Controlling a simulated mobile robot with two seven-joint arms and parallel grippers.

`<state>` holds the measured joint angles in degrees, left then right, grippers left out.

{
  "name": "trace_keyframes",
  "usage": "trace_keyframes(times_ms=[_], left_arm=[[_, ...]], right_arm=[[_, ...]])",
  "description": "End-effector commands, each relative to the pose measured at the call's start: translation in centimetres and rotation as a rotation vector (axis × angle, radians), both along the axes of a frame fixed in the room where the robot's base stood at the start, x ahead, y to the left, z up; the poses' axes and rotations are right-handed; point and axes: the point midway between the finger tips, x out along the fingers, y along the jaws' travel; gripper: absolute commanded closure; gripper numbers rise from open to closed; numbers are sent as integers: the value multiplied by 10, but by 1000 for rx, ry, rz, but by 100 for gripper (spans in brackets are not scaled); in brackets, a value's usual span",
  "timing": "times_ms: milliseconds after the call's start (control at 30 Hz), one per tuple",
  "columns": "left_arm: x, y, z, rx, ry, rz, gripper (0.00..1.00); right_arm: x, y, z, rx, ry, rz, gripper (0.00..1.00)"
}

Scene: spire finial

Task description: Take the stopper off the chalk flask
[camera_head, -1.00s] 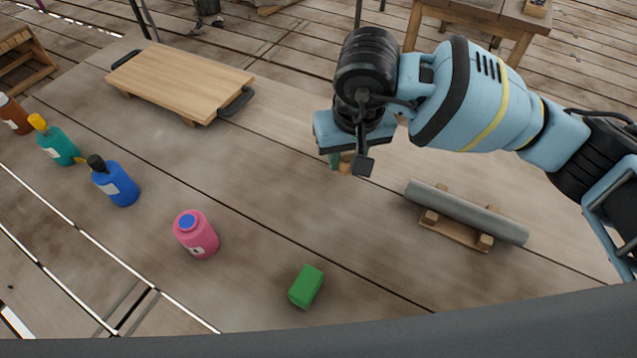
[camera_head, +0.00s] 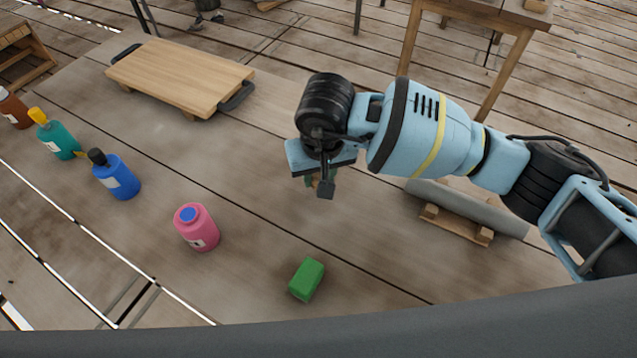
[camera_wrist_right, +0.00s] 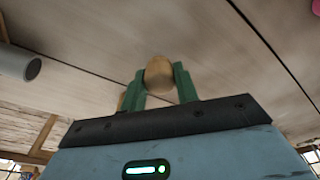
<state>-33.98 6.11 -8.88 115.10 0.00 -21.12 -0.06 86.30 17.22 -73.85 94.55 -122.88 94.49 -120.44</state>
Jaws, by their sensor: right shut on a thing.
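My right gripper (camera_head: 320,182) hangs above the middle of the table, to the right of and apart from the pink flask. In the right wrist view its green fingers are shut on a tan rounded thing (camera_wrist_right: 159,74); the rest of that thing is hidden. I cannot tell which is the chalk flask. My left gripper is not in view.
A green block (camera_head: 307,279) lies right of the pink flask. A grey cylinder (camera_head: 495,213) rests on a wooden cradle (camera_head: 455,224) at the right, partly behind my arm. A wooden board (camera_head: 180,75) with dark handles stands at the back left. The table's middle is clear.

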Motion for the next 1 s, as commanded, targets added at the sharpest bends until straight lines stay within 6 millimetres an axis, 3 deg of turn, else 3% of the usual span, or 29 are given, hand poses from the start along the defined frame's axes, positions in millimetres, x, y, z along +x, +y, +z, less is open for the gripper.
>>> trace_keyframes(times_ms=[167,467,867,900,1000], left_arm=[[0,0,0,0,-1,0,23],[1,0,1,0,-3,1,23],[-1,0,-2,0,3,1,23],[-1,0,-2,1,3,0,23],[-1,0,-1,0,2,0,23]], right_arm=[[0,0,-3,0,1,0,97],[-1,0,-37,0,2,-1,97],[0,0,-43,0,1,1,97],[0,0,-42,0,1,1,66],[0,0,-41,0,0,0,53]])
